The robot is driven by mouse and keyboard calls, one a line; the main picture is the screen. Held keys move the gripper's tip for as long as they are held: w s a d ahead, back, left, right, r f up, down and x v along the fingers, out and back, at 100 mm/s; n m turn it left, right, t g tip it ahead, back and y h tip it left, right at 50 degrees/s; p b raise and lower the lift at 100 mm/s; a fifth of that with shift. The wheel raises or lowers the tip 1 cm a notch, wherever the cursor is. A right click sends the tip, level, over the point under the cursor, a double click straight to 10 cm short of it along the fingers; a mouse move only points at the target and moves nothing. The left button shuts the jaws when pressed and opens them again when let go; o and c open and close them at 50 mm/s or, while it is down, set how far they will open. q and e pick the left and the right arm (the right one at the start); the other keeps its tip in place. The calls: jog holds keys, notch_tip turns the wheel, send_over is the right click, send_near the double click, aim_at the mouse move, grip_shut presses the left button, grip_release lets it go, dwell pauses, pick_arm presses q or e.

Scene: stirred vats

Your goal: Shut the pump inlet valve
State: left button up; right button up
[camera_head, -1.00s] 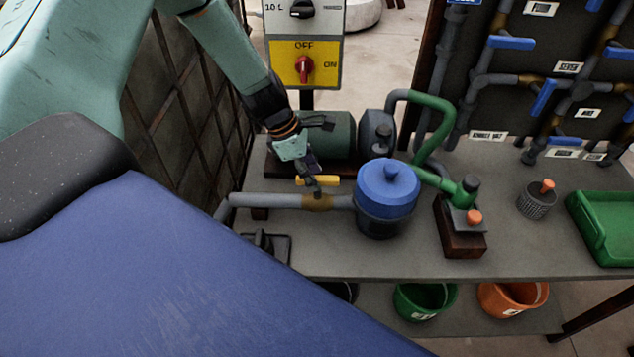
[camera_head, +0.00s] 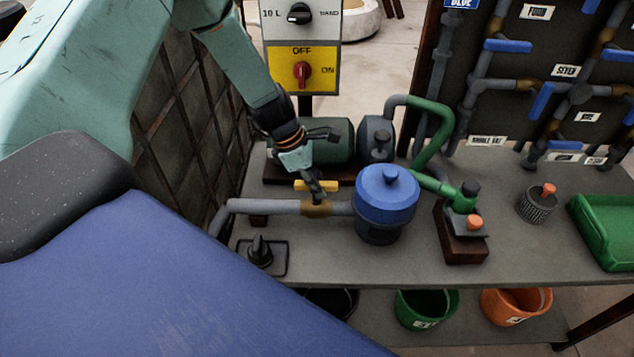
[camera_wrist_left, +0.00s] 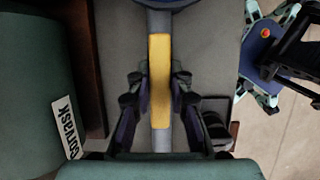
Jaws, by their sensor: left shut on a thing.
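The inlet valve has a yellow lever (camera_head: 326,186) above a brass body (camera_head: 317,209) on the grey pipe (camera_head: 270,207). The pipe runs into the blue-lidded pot (camera_head: 386,197). The lever lies along the pipe. My left gripper (camera_head: 316,190) is at the lever from above and hides part of it. In the left wrist view, the yellow lever (camera_wrist_left: 160,70) runs lengthwise between the two dark fingers (camera_wrist_left: 158,95), in line with the pipe beneath. My left gripper is shut on the lever. My right gripper is in neither view.
The green pump motor (camera_head: 331,146) stands just behind the valve. The red OFF/ON switch (camera_head: 302,71) is on a panel above. A black fitting (camera_head: 260,251) stands front left. A green tray (camera_head: 603,235) is at the right; bare bench (camera_head: 500,265) lies at the front.

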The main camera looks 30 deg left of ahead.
pick_arm(q)
jog(key=shift+a, duration=0.1)
grip_shut()
jog(key=shift+m, duration=0.3)
jog(key=shift+m+g+p, duration=0.4)
jog(key=shift+m+g, duration=0.2)
jog(key=shift+m, duration=0.6)
jog(key=m+g, duration=0.1)
jog(key=m, duration=0.2)
jog(key=shift+f+m+h, duration=0.1)
jog(key=shift+m+h, duration=0.2)
jog(key=shift+m, duration=0.1)
jog(key=m+g, duration=0.1)
jog(key=m, duration=0.2)
jog(key=m+g+b, duration=0.1)
jog(key=m, duration=0.2)
jog(key=shift+g+y, duration=0.3)
jog(key=shift+y, duration=0.1)
jog(key=m+g+y+b, duration=0.1)
jog(key=m, duration=0.4)
jog(key=shift+m, duration=0.3)
